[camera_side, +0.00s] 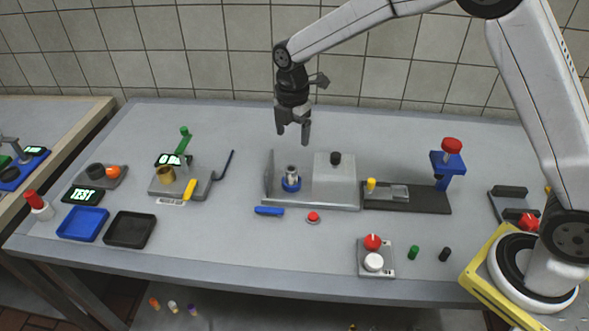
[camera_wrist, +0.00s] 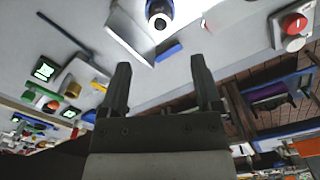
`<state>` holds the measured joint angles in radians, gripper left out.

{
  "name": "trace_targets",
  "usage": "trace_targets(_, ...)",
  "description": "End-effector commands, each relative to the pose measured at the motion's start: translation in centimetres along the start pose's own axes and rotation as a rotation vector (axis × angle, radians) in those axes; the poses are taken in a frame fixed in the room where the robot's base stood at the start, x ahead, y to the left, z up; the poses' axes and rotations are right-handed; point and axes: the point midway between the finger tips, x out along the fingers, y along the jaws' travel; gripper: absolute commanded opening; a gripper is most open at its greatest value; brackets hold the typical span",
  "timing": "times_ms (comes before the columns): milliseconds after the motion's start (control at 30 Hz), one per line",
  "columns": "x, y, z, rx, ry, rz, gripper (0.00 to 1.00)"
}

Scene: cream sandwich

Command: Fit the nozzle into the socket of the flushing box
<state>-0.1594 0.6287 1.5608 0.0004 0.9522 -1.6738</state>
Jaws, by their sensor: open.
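A short grey metal cylinder (camera_side: 292,172), which looks like the nozzle, stands upright in a blue ring (camera_side: 291,186) on a grey base plate (camera_side: 325,203). The ring also shows at the top of the wrist view (camera_wrist: 159,20). A light grey box with a black knob (camera_side: 335,181), which looks like the flushing box, stands to its right. I cannot tell for sure which opening is the socket. My gripper (camera_side: 293,134) is open and empty, pointing down, well above the plate and apart from the cylinder. In the wrist view nothing is between its fingers (camera_wrist: 160,66).
An upright grey panel (camera_side: 268,174) stands left of the ring. A blue bar (camera_side: 269,211) and a red button (camera_side: 313,217) lie in front of the plate. A fixture with a yellow knob (camera_side: 371,185) and a blue stand with a red top (camera_side: 451,146) are to the right.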

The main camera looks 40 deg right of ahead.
Motion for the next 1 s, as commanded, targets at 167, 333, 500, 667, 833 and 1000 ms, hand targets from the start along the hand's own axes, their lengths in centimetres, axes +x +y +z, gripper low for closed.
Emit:
trace_targets(167, 0.0, -0.1, 0.0, 0.008, 0.000, 0.001, 0.82)
trace_targets(333, -0.2, -0.9, 0.3, 0.086, -0.001, 0.012, 0.82)
trace_targets(500, -0.4, -3.0, 0.9, 0.275, 0.000, 0.036, 0.82)
trace_targets(667, -0.5, -6.0, 1.6, 0.532, 0.008, 0.069, 0.82)
trace_targets(833, -0.4, -9.6, 2.1, 0.824, 0.025, 0.106, 0.82)
trace_targets(1000, -0.1, -13.4, 2.4, 1.116, 0.052, 0.141, 0.82)
